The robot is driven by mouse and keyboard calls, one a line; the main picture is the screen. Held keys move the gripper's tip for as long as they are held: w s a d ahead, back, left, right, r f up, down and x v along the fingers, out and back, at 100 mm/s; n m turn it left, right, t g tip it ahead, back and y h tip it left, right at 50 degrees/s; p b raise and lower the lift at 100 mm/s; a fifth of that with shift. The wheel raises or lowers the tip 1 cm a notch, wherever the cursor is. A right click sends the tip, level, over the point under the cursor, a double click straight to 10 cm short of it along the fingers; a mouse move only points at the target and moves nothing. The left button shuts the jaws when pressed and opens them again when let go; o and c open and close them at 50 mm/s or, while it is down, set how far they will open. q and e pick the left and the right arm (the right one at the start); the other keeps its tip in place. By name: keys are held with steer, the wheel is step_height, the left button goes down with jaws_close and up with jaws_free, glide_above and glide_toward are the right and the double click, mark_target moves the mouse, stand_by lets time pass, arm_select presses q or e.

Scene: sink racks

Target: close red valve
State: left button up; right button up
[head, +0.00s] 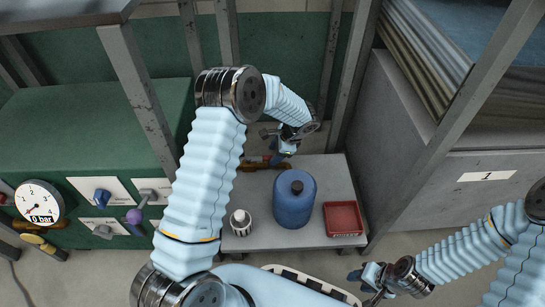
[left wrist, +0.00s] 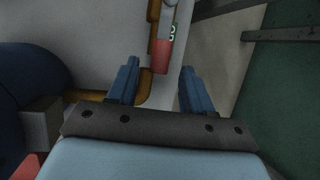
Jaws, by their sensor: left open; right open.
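The red valve's handle (left wrist: 162,56) shows in the left wrist view, between the open fingers of my left gripper (left wrist: 160,82). The fingers stand apart on either side of it, and I see no clear contact. A white and green label sits near its upper end, and brown-yellow pipe (left wrist: 152,12) runs by it. In the head view the red and brown valve area (head: 256,164) lies at the back of the grey table, and my left gripper (head: 279,156) reaches down beside it, partly hidden by its arm. My right gripper (head: 367,279) is open and empty at the lower right.
A blue canister (head: 293,203), a red tray (head: 342,219) and a striped cup (head: 240,228) stand on the grey table (head: 318,170). A pressure gauge (head: 40,202) reads 0 bar beside several knobs at left. Grey metal posts (head: 145,105) frame the area.

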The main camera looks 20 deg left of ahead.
arm_select(q)
steer(key=shift+x, duration=1.1)
steer(key=shift+c, duration=0.2)
jaws_close()
